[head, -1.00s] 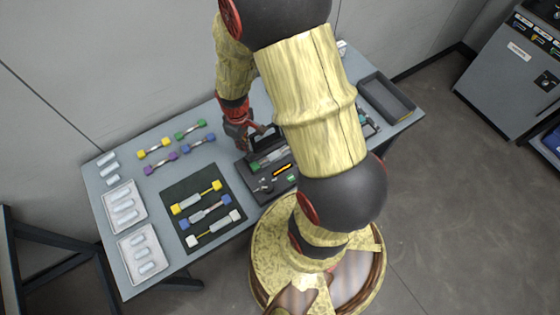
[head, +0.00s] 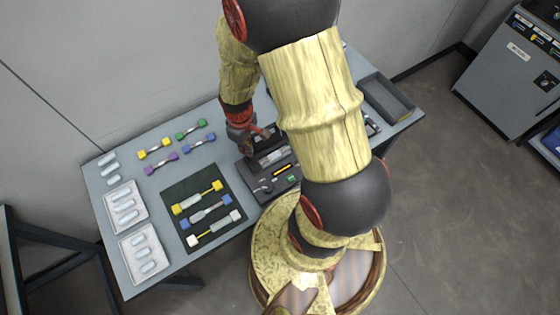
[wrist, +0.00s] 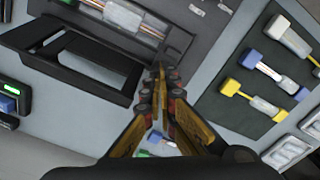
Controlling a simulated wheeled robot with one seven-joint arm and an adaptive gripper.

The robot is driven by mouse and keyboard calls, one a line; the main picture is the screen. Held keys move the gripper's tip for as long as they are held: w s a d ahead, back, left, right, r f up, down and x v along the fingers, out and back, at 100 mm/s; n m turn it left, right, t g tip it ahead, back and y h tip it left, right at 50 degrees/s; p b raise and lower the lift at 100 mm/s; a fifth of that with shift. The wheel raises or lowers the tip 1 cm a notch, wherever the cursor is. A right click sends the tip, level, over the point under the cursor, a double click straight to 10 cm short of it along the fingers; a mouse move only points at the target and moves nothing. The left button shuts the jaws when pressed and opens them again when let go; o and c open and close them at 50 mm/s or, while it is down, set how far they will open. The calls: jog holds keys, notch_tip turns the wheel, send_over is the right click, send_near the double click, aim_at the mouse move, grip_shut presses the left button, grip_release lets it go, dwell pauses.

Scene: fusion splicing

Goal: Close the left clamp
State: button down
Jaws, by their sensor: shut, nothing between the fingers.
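The dark fusion splicer (head: 256,182) sits on the table right of the black mat. My gripper (head: 264,136) is over its back part in the head view, and my arm hides some of the splicer. In the wrist view my gripper (wrist: 159,75) is shut and empty, its fingertips together at the dark splicer body (wrist: 187,38). A black open frame (wrist: 60,82) of the splicer stands left of the fingertips, and a lit fibre channel (wrist: 135,18) shows above. The left clamp is not clearly distinguishable near the fingertips; I cannot tell its state or whether I touch it.
The black mat (head: 176,240) holds yellow, blue and white-ended pieces. Coloured pieces lie behind it, and white trays (head: 127,268) stand left. A dark open bin (head: 392,98) is at the table's right end. Bare table (head: 215,162) shows between mat and splicer's back.

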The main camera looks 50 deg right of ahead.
notch_tip(320, 180, up, 7)
jog(key=w+p, duration=0.1)
jog(key=p, duration=0.4)
jog(key=shift+d+f, duration=0.15)
dwell(0.5)
jog(key=s+a+r+m+t+b, duration=0.1)
jog(key=s+a+r+t, duration=0.1)
jog(key=r, duration=0.7)
jog(key=s+a+r+m+t+b, duration=0.1)
jog(key=s+a+r, duration=0.3)
jog(key=r, duration=0.5)
jog(key=s+a+r+t+b, duration=0.2)
jog(key=a+r, duration=0.3)
jog(key=r, duration=0.3)
jog(key=shift+s+r+m+t, duration=0.3)
jog(key=shift+s+r+m, duration=0.1)
jog(key=shift+s, duration=0.05)
